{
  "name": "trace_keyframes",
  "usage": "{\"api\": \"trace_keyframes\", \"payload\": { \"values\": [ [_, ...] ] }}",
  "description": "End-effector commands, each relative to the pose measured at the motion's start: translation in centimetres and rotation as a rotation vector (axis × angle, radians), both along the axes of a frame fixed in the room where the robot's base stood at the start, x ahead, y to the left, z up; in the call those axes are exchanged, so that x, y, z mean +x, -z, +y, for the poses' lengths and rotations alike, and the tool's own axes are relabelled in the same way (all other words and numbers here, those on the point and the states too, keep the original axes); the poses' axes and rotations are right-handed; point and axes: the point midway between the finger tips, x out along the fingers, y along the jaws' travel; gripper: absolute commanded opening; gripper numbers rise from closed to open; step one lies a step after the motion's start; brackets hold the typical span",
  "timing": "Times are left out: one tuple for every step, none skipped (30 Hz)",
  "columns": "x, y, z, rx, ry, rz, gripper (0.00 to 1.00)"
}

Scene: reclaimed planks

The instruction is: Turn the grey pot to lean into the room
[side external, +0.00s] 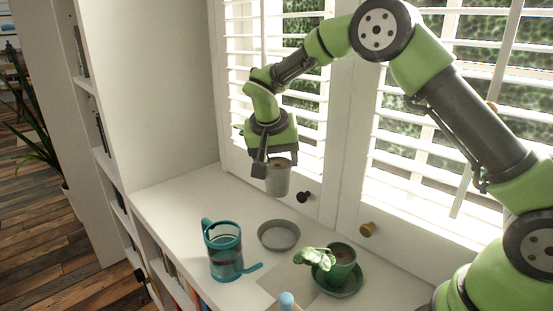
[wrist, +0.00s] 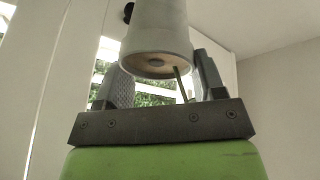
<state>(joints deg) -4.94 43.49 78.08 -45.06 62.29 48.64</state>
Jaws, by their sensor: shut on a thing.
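The grey pot (side external: 278,180) is up in the air in front of the window shutters, with brown soil at its top. My gripper (side external: 265,168) is shut on it. An empty grey saucer (side external: 262,241) lies on the white sill below the pot.
A green pot (side external: 345,272) with a leafy plant stands on a green saucer (side external: 352,291) at right. A teal watering can (side external: 224,252) stands at left. A blue-topped object (side external: 287,300) is at the front edge. The sill's back left is clear.

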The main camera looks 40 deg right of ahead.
Motion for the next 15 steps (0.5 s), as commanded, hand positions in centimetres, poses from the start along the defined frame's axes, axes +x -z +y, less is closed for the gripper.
{"api": "trace_keyframes", "payload": {
  "values": [
    [0.0, 0.2, 0.0, -0.002, -0.006, 0.0, 0.25],
    [0.0, 0.4, -0.1, -0.004, -0.014, 0.001, 0.25],
    [0.1, 0.9, -0.2, -0.009, -0.032, 0.002, 0.25],
    [0.2, 1.3, -0.3, -0.013, -0.052, 0.002, 0.25],
    [0.2, 1.9, -0.3, -0.017, -0.075, 0.004, 0.25],
    [0.3, 2.8, -0.4, -0.022, -0.112, 0.005, 0.25],
    [0.3, 3.5, -0.5, -0.025, -0.143, 0.004, 0.25],
    [0.3, 4.2, -0.5, -0.027, -0.174, 0.005, 0.25],
    [0.3, 5.1, -0.5, -0.027, -0.216, 0.005, 0.25],
    [0.3, 5.8, -0.5, -0.025, -0.246, 0.004, 0.25],
    [0.3, 6.4, -0.4, -0.022, -0.275, 0.005, 0.25],
    [0.2, 7.1, -0.3, -0.018, -0.31, 0.004, 0.25],
    [0.2, 7.6, -0.2, -0.014, -0.334, 0.004, 0.25],
    [0.1, 8.1, -0.2, -0.009, -0.354, 0.003, 0.25],
    [0.0, 8.6, 0.0, -0.005, -0.377, 0.002, 0.25]
  ]
}}
